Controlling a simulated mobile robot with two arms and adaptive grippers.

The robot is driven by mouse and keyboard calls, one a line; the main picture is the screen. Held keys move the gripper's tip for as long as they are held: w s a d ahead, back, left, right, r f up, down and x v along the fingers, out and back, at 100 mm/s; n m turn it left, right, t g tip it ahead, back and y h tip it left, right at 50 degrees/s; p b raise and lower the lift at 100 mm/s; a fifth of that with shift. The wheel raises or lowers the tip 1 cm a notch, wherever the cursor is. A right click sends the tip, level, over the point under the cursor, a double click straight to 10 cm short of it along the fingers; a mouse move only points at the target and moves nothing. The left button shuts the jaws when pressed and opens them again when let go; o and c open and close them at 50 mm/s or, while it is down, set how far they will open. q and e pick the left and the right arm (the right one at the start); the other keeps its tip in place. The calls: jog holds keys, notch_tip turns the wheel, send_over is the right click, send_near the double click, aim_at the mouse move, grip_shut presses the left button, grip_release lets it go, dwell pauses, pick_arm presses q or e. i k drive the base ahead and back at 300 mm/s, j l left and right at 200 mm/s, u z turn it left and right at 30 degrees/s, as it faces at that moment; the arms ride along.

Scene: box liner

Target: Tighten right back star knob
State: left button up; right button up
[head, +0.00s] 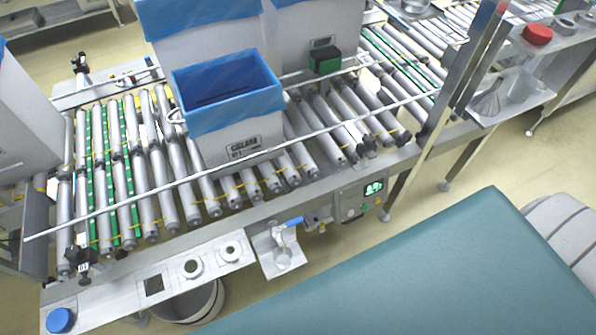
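Neither of my grippers is in view. A small dark clamp or knob (81,64) stands at the back left of the roller conveyor (160,215), and another (82,256) is at its front left. A dark fitting (369,144) sits at the right end of the rollers, near the front guide rail (225,165). I cannot make out star shapes on these parts. A black-and-green block (325,61) is by the back rail on the right. I cannot clearly identify a right back star knob; the boxes cover part of that side.
A white box with a blue liner (228,115) stands on the rollers. More lined boxes (200,50) stand behind it.

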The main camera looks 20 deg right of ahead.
aim_at(73, 252)
jog(key=z, duration=0.3)
jog(key=u, duration=1.5)
